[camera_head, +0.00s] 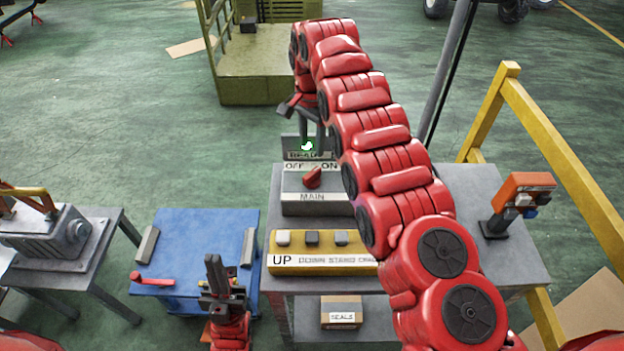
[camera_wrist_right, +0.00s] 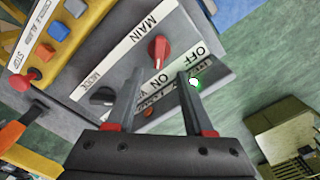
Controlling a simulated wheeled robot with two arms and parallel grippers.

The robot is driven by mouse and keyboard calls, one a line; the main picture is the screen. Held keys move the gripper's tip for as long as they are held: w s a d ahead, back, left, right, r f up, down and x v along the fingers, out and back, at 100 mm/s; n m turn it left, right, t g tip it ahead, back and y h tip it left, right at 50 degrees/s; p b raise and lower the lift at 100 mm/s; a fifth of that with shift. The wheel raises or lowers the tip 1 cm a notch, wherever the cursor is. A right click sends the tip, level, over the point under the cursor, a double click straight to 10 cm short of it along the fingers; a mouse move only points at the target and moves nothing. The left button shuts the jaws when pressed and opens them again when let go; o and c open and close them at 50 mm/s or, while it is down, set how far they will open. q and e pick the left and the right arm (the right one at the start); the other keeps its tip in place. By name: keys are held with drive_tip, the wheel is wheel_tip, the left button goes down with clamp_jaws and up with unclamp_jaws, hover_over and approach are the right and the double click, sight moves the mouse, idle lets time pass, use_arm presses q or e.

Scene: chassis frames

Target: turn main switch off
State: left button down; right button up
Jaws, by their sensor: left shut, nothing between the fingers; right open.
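The main switch is a red knob (camera_head: 312,178) on a grey box (camera_head: 316,207) labelled MAIN, with OFF on the left and ON on the right. The knob leans towards the ON side. In the right wrist view the red knob (camera_wrist_right: 158,49) is clear, just beyond the fingertips. My right gripper (camera_head: 311,146) is above and behind the box in the head view, partly hidden by its own arm. In the wrist view its fingers (camera_wrist_right: 157,78) are apart, with nothing between them. My left gripper (camera_head: 222,284) is shut and empty, low over the blue table's front.
A yellow button panel (camera_head: 320,266) stands in front of the box. A glowing white-green lamp (camera_head: 307,147) is behind the box. An orange device (camera_head: 525,190) stands right on the grey table (camera_head: 470,215). A blue table (camera_head: 200,220) is left. Yellow rails (camera_head: 550,135) stand right.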

sight(312, 172)
wheel_tip(312, 172, down, 2)
drive_tip(key=shift+w+d+f+b, duration=0.1)
drive_tip(key=shift+d+f+b, duration=0.05)
drive_tip(key=shift+b, duration=0.3)
drive_tip(key=f+p, duration=0.2)
drive_tip(key=shift+s+f+p, duration=0.1)
drive_tip(key=shift+s+p, duration=0.2)
drive_tip(key=shift+p, duration=0.1)
wheel_tip(312, 172, down, 4)
drive_tip(key=shift+f+p, duration=0.25)
drive_tip(key=shift+p, duration=0.3)
drive_tip(key=shift+w+f, duration=0.1)
drive_tip(key=shift+f, duration=0.45)
clamp_jaws()
